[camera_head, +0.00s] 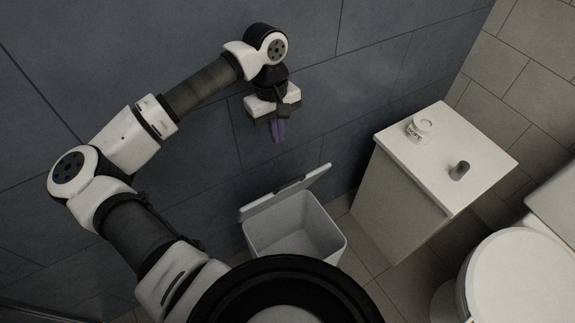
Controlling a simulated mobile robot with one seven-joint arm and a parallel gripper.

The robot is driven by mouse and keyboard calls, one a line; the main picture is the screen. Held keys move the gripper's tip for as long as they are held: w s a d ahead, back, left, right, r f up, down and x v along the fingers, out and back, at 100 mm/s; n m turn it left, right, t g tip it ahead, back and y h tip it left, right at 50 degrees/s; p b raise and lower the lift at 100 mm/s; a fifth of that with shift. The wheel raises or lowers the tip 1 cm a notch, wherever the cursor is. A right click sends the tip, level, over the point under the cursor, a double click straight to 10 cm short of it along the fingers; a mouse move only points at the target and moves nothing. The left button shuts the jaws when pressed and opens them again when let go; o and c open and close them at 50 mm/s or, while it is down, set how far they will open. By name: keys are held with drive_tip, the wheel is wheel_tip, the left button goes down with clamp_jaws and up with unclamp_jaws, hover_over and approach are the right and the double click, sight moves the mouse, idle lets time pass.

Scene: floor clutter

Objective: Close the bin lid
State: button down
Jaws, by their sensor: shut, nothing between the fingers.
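The white bin (262,242) stands on the floor against the dark wall. Its lid (287,192) is raised and tilted up along the bin's back edge. The inside of the bin looks empty from here. My gripper (278,136) is above the bin and the lid, with its purple fingers pointing down. It is shut and holds nothing. It is apart from the lid.
A white cabinet (398,204) stands right of the bin. A small white jar (419,127) and a grey cylinder (460,170) are on its top. A white toilet (515,275) is at the lower right. The dark tiled wall (330,90) is behind the arm.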

drive_tip(key=shift+s+d+f+p, duration=0.45)
drive_tip(key=shift+s+f, duration=0.2)
drive_tip(key=shift+f, duration=0.9)
drive_tip(key=shift+s+d+f+p, duration=0.3)
drive_tip(key=shift+s+f+p, duration=0.3)
drive_tip(key=shift+f, duration=0.9)
drive_tip(key=shift+s+d+f+p, duration=0.4)
drive_tip(key=shift+s+f, duration=0.35)
drive_tip(key=shift+f, duration=0.8)
drive_tip(key=shift+f, duration=0.1)
